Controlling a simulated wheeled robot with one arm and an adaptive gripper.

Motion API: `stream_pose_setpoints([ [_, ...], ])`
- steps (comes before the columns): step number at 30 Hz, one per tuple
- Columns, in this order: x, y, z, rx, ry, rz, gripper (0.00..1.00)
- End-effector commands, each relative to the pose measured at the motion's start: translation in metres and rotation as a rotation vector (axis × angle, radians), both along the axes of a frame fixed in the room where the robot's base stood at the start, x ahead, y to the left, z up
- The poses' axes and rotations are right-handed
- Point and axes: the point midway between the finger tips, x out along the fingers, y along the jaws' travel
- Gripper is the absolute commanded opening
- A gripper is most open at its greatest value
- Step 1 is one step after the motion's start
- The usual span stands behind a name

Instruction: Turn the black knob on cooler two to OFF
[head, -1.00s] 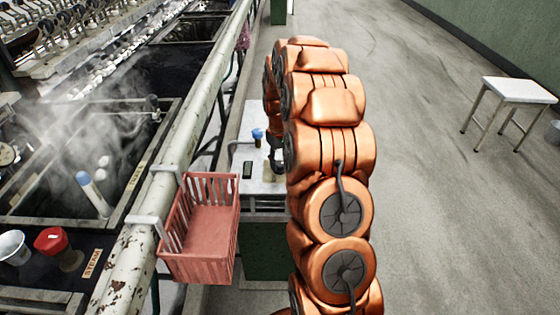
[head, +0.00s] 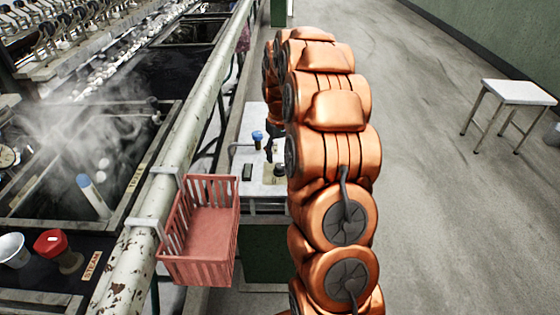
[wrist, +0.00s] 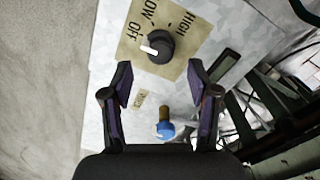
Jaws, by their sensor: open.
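In the wrist view a black knob (wrist: 160,44) with a white pointer sits on a beige plate (wrist: 128,48) marked OFF, LOW and HIGH. The pointer faces left, on the OFF side and a little below that word. In the head view the knob (head: 280,169) shows small beside my arm, on the pale cooler top (head: 262,189). My gripper (wrist: 160,82) is open and empty. Its fingertips are apart from the knob, which lies ahead of the gap between them. In the head view the gripper is mostly hidden behind my arm.
A blue-capped tap (head: 257,135) stands on the cooler top; it also shows between the fingers in the wrist view (wrist: 165,130). A small dark block (head: 247,172) lies nearby. A pink basket (head: 207,230) hangs on the rail. A white stool (head: 515,92) stands right on open floor.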

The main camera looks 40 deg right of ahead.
Motion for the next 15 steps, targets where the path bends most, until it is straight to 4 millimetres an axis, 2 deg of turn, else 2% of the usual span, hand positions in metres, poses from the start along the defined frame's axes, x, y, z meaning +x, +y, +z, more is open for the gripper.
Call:
stream_pose_setpoints([
  [6,0.002,0.0,0.042,-0.003,-0.005,0.001,0.6],
  [15,0.0,0.0,0.072,0.0,-0.002,0.001,0.6],
])
